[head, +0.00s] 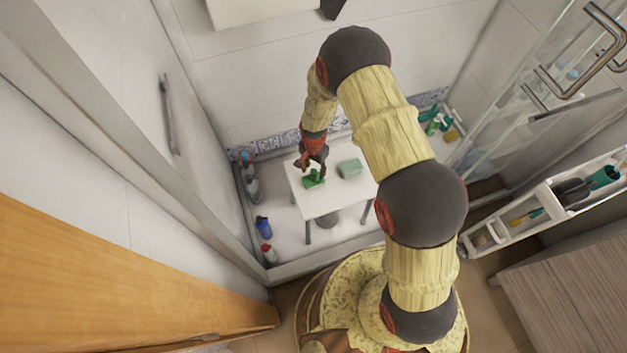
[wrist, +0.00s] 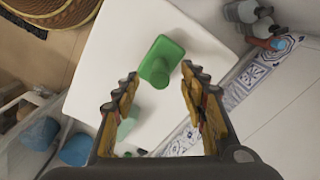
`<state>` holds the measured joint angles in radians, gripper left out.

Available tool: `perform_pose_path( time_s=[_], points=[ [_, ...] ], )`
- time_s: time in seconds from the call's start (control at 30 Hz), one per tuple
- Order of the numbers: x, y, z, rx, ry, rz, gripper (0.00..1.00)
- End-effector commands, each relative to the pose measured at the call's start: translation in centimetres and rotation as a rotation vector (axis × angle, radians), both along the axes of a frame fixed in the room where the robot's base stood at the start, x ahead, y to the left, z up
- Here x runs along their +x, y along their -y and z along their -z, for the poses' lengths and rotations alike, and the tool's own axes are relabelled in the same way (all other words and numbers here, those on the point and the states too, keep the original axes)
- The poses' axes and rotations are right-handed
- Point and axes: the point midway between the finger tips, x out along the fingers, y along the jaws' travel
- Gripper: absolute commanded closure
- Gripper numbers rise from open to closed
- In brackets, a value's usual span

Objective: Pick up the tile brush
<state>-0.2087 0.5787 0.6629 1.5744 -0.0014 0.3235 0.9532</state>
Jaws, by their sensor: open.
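The tile brush, a bright green block (wrist: 161,62), lies on a white table (wrist: 110,62) and shows between and just beyond my fingertips in the wrist view. In the head view the green brush (head: 314,180) is on the left part of the table (head: 325,201), directly below my gripper (head: 312,165). My gripper (wrist: 159,76) is open in the wrist view, one finger to each side of the brush, with nothing held. I cannot tell the exact height gap. Its bristles are not visible.
A pale green block (head: 349,169) lies on the table to the right of the brush. Bottles (head: 263,227) stand on the floor left of the table. A white cart (head: 520,215) with items is at right. Glass doors and walls surround the area.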

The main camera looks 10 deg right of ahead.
Motion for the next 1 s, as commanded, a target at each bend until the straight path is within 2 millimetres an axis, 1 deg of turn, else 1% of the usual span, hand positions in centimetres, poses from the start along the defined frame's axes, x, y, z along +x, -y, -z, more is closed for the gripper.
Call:
perform_pose_path(
  time_s=[0.03,0.13,0.23,0.4,1.0],
  points=[
    [-0.1,-0.1,1.2,0.0,-0.001,-0.001,0.57],
    [-0.1,-0.1,2.4,-0.001,-0.001,0.0,0.57],
    [0.0,-0.1,2.8,0.0,0.0,0.0,0.57],
    [0.0,-0.1,2.7,0.001,0.001,-0.001,0.57],
    [0.0,-0.1,2.7,0.0,0.0,-0.001,0.91]
  ],
)
